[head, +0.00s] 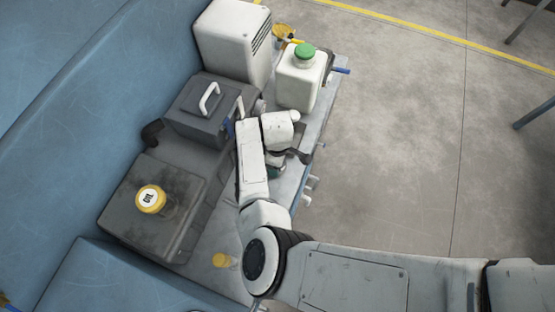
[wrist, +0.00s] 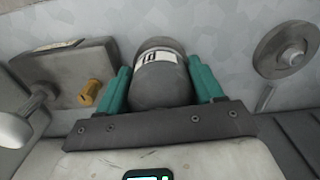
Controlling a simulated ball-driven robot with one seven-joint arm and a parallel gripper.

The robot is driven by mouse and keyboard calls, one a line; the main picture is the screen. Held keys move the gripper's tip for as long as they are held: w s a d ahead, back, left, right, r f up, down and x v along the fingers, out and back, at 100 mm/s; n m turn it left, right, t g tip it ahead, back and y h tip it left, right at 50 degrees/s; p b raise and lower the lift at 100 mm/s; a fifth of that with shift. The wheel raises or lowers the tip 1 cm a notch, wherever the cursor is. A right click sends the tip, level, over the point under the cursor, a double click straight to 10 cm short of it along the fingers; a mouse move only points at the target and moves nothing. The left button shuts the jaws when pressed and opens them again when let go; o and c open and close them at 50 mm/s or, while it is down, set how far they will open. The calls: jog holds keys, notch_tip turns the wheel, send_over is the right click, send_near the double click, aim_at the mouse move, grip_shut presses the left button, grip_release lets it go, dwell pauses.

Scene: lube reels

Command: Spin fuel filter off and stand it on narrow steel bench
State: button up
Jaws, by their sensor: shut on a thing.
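The fuel filter (wrist: 160,82) is a dark grey cylinder with a white label, seen between the teal fingers in the wrist view. My gripper (wrist: 162,88) is shut on it, one finger on each side. In the head view my gripper (head: 275,172) is low beside the grey engine block, over the pale metal tray, and my arm hides most of it and the filter. I cannot tell whether the filter is still on its mount. No narrow steel bench can be made out for certain; only dark legs (head: 535,115) show at the right edge.
A grey housing with a brass fitting (wrist: 91,92) is left of the filter, and a round metal disc (wrist: 287,52) right. The engine has a yellow oil cap (head: 150,199). A white tank with green cap (head: 303,56) and a white box (head: 232,38) stand behind. Right floor is open.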

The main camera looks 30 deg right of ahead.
jog(key=shift+f+n, duration=0.1)
jog(key=shift+n, duration=0.9)
jog(key=n, duration=0.3)
jog(key=shift+f+n, duration=0.1)
jog(key=shift+n, duration=1)
jog(key=shift+f+n+b, duration=0.1)
jog(key=shift+n+b, duration=0.2)
jog(key=shift+n, duration=0.8)
jog(key=shift+w+n, duration=0.1)
jog(key=shift+n, duration=1.3)
